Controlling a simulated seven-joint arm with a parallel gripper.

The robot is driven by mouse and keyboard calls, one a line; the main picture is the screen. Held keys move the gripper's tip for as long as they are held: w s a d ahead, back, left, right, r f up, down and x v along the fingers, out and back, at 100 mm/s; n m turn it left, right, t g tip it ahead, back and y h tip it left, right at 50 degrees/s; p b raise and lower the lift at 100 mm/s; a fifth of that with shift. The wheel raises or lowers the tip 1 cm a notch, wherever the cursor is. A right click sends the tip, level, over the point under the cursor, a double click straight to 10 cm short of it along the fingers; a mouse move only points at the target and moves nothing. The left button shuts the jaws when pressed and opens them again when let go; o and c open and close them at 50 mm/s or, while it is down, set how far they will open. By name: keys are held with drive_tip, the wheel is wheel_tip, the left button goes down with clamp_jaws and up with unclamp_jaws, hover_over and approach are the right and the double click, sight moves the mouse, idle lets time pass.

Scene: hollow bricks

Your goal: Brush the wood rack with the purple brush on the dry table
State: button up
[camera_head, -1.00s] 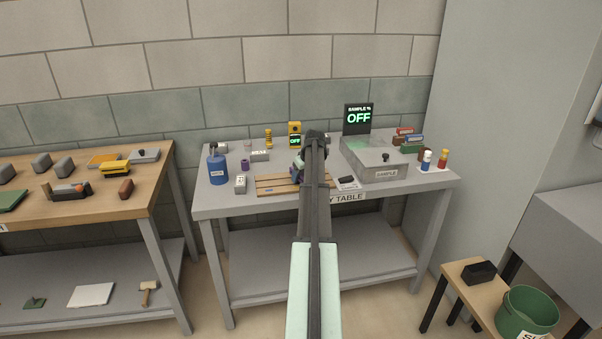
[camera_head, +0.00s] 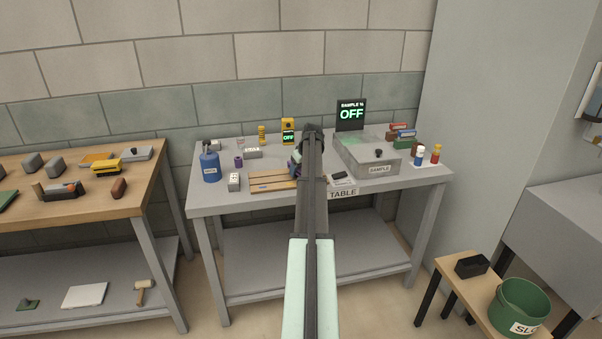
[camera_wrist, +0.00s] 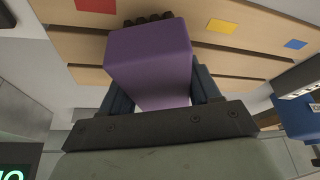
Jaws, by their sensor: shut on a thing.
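The purple brush (camera_wrist: 150,62) is held between the dark fingers of my gripper (camera_wrist: 158,88), in the wrist view. Its dark bristles (camera_wrist: 148,18) point at the wood rack and overlap a slat; I cannot tell whether they touch. The wood rack (camera_wrist: 225,60) has pale slats with red, yellow and blue squares on it. In the head view the rack (camera_head: 272,183) lies flat near the front edge of the dry table (camera_head: 225,201). My gripper (camera_head: 296,166) is over its right part there, mostly hidden behind my arm.
A blue bottle (camera_head: 210,168), a small white block (camera_head: 234,182) and a purple ring (camera_head: 239,162) stand left of the rack. A grey sample box (camera_head: 372,160) stands to the right, with a dark-topped object (camera_head: 340,176) before it. A yellow meter (camera_head: 288,131) stands behind.

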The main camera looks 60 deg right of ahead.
drive_tip(key=shift+w+d, duration=1.95)
wheel_tip(320, 180, up, 3)
drive_tip(key=shift+s+a+f, duration=0.1)
drive_tip(key=shift+a+f, duration=0.05)
drive_tip(key=shift+f, duration=0.05)
drive_tip(key=shift+r, duration=2.8)
